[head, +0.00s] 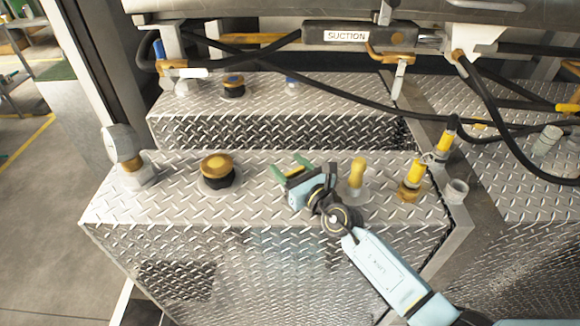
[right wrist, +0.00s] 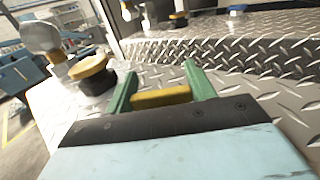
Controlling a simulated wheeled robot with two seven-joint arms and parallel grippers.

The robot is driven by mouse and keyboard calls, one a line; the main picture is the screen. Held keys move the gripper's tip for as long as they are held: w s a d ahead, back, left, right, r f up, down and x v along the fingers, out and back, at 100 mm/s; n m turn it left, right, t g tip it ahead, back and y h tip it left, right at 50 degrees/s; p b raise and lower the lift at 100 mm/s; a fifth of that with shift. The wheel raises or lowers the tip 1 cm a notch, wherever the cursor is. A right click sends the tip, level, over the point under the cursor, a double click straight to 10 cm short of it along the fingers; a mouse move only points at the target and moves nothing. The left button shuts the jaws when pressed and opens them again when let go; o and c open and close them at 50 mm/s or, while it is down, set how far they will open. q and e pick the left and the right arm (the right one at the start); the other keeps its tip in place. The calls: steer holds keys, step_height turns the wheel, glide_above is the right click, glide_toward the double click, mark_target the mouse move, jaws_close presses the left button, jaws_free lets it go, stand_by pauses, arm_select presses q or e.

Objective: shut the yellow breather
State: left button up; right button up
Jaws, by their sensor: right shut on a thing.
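My right gripper (head: 291,169) is low over the front tread-plate tank top, its green fingers pointing away to the back left. In the right wrist view the same gripper (right wrist: 161,88) has a short yellow bar (right wrist: 160,97) between its fingers, close to the palm, and is shut on it. I take this bar to be the yellow breather's handle; its lower part is hidden by the gripper. A yellow knob (head: 358,170) stands upright on a clear base just right of the gripper, apart from it. My left gripper is out of view.
An amber cap on a black base (head: 217,166) and a round gauge (head: 122,143) stand to the left. A yellow fitting (head: 415,174) and an open pipe stub (head: 457,190) are at the right. Black hoses and the SUCTION bar (head: 347,36) cross behind.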

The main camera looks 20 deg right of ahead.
steer(key=shift+r+h+p, duration=0.1)
steer(key=shift+h+p, duration=0.2)
steer(key=shift+p, duration=0.15)
steer(key=m+t+h+p, duration=0.1)
steer(key=m+h+p, duration=0.1)
steer(key=h+p, duration=0.1)
steer(key=shift+d+m+p, duration=0.1)
steer(key=shift+m+p, duration=0.2)
steer(key=shift+m, duration=0.1)
steer(key=shift+d+m+h, duration=0.1)
steer(key=shift+m+h, duration=0.2)
steer(key=shift+h, duration=0.5)
steer(key=shift+d+m+h+p, duration=0.1)
steer(key=shift+m+h+p, duration=0.5)
steer(key=shift+h, duration=0.5)
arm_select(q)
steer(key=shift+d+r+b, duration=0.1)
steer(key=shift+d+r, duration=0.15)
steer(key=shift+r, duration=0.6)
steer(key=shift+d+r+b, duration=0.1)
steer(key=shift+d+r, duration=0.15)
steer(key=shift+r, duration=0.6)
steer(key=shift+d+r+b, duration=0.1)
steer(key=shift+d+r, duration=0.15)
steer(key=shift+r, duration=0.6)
arm_select(e)
steer(key=shift+d+m+g+h, duration=0.2)
steer(key=shift+m+g+h, duration=0.1)
steer(key=shift+m+h, duration=1.15)
steer(key=shift+h, duration=0.35)
